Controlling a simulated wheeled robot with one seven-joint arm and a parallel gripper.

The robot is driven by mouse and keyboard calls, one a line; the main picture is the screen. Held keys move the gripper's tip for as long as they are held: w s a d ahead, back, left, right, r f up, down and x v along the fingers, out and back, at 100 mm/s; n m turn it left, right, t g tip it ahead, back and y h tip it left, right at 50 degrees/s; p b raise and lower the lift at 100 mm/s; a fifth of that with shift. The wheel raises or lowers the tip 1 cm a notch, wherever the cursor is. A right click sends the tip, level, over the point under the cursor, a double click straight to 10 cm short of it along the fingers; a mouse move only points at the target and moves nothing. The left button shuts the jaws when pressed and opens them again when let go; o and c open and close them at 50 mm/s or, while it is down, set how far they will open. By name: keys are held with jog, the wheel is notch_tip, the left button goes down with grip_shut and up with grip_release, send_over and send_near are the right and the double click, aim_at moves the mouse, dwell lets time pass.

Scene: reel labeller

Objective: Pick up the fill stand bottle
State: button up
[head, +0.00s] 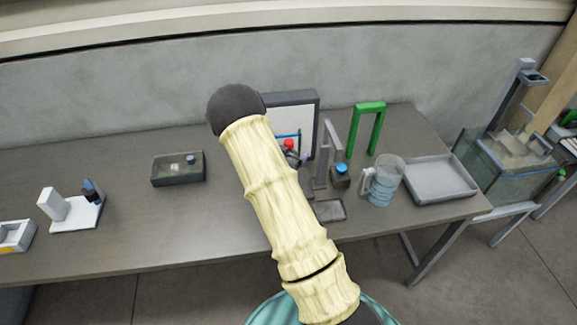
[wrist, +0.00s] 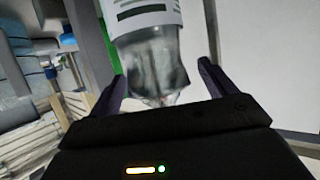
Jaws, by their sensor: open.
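In the wrist view a clear bottle (wrist: 155,65) with a white label with dark print is between the fingers of my gripper (wrist: 162,72). The label is toward the top of the picture and the clear part toward my palm. The bottle's far end is cut off by the picture edge. My gripper is open, with a finger on each side of the bottle; I cannot tell whether either touches it. In the head view my arm hides most of the gripper and the bottle. A grey stand (head: 327,150) rises just right of my arm.
A green frame (head: 369,108), a clear jug (head: 383,182) and a grey tray (head: 441,183) stand right of the stand. A framed white panel (head: 311,105) is behind. A dark box (head: 178,170) sits left, with clear table around it.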

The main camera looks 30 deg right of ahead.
jog(key=shift+w+d+f, duration=0.25)
jog(key=shift+w+d, duration=0.1)
jog(key=shift+d, duration=0.05)
jog(key=shift+s, duration=0.1)
jog(key=shift+c, duration=0.3)
jog(key=shift+r, duration=0.1)
grip_shut()
